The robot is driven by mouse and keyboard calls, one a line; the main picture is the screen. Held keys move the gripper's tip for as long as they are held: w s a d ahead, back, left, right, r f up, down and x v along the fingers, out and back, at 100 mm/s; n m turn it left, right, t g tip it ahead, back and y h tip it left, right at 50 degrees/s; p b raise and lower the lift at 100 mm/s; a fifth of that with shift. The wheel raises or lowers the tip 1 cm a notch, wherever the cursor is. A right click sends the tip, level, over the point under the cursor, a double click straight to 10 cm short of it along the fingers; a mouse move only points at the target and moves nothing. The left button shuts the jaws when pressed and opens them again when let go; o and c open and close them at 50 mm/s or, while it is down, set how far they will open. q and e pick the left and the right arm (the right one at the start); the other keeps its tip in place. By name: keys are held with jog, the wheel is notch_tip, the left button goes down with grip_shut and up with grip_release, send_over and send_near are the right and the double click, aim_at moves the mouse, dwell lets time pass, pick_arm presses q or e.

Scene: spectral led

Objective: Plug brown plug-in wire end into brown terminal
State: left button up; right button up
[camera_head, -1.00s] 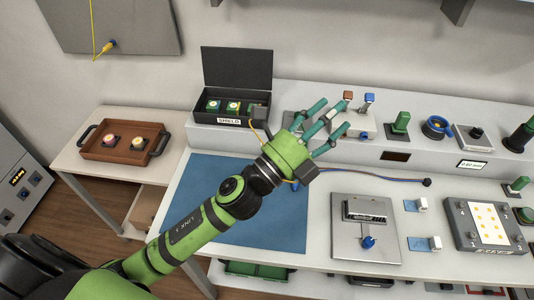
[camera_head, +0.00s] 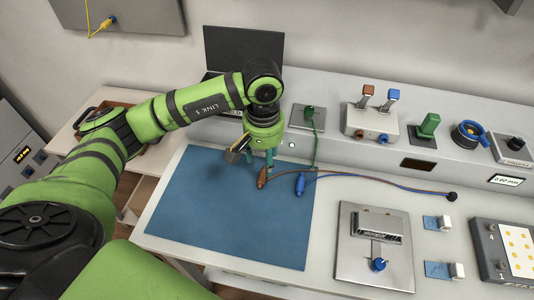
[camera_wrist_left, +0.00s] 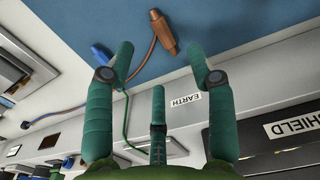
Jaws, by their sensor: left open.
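The brown plug-in wire end (camera_head: 262,178) lies at the right edge of the blue mat, and its brown wire runs right along the bench. In the left wrist view the brown plug (camera_wrist_left: 164,34) lies on the mat ahead of the fingertips, between them from left to right. My left gripper (camera_head: 266,160) points down above the plug, open and empty; its fingers (camera_wrist_left: 160,55) are spread around the plug's line without visible contact. The brown terminal (camera_head: 359,133) is on the front of a pale box with brown and blue levers. My right gripper is not in view.
A blue plug (camera_head: 300,183) lies just right of the brown one, its wire alongside. A green wire (camera_head: 315,140) hangs close to the gripper from a green plug (camera_head: 309,110). The blue mat (camera_head: 230,230) is clear in front. A metal fixture (camera_head: 372,250) stands to the right.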

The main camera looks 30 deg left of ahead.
aim_at(264, 177)
pick_arm(q)
notch_tip(264, 177, down, 6)
jog(key=shift+s+f+p, duration=0.1)
jog(key=shift+p, duration=0.95)
jog(key=shift+f, duration=0.35)
grip_shut()
jog(key=shift+r, duration=0.1)
jog(key=shift+r+p, duration=0.6)
jog(key=shift+r, duration=1.1)
